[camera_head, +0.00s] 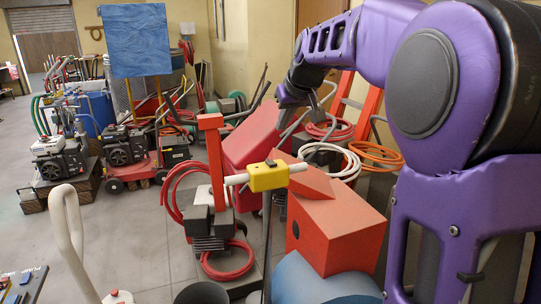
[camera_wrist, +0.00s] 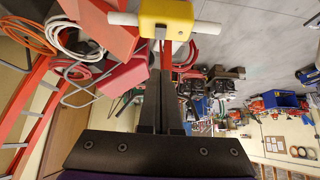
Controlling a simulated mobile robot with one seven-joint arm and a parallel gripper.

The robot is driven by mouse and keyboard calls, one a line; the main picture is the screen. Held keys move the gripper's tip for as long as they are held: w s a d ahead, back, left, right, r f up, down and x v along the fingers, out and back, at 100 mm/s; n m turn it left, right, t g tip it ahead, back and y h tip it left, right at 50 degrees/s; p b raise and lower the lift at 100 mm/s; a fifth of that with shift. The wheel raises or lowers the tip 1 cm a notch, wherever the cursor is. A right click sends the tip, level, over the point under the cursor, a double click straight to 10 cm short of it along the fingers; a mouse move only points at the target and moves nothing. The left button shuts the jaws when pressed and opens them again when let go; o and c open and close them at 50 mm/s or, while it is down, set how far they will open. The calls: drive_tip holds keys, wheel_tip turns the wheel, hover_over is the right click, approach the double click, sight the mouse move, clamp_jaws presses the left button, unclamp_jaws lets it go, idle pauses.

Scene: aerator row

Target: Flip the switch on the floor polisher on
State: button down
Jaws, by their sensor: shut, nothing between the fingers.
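A yellow handle box (camera_head: 268,177) with white grips to both sides sits on top of a thin dark pole (camera_head: 266,240); I take it for the floor polisher's handle. A small dark piece (camera_head: 270,163) shows on its top, perhaps the switch; its position is unclear. My gripper (camera_head: 298,108) is above and a little right of the box in the head view, apart from it. In the wrist view the yellow box (camera_wrist: 166,18) is at the top edge, beyond the tips of my gripper (camera_wrist: 162,72). The fingers are shut and empty.
Hoses (camera_head: 375,155) and a red ladder (camera_head: 345,105) are at the right. Engine machines (camera_head: 125,148) stand at the left.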

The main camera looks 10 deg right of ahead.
drive_tip(key=shift+f, duration=0.1)
hover_over(272, 163)
drive_tip(key=s, duration=0.1)
wheel_tip(272, 163, down, 8)
drive_tip(key=shift+s+d+f, duration=0.1)
drive_tip(key=shift+s, duration=0.05)
drive_tip(key=shift+s+d+f+b, duration=0.1)
drive_tip(key=shift+s+f+b, duration=0.05)
drive_tip(key=shift+f, duration=0.45)
drive_tip(key=shift+s+f+b, duration=0.1)
drive_tip(key=shift+f+b, duration=0.05)
drive_tip(key=shift+f, duration=0.4)
drive_tip(key=shift+s+f, duration=0.1)
drive_tip(key=shift+f, duration=0.5)
drive_tip(key=shift+f, duration=0.1)
drive_tip(key=shift+s+f+b, duration=0.1)
drive_tip(key=shift+f+b, duration=0.25)
drive_tip(key=shift+b, duration=0.1)
drive_tip(key=shift+r, duration=0.1)
drive_tip(key=shift+r+p, duration=0.65)
drive_tip(key=shift+r, duration=0.15)
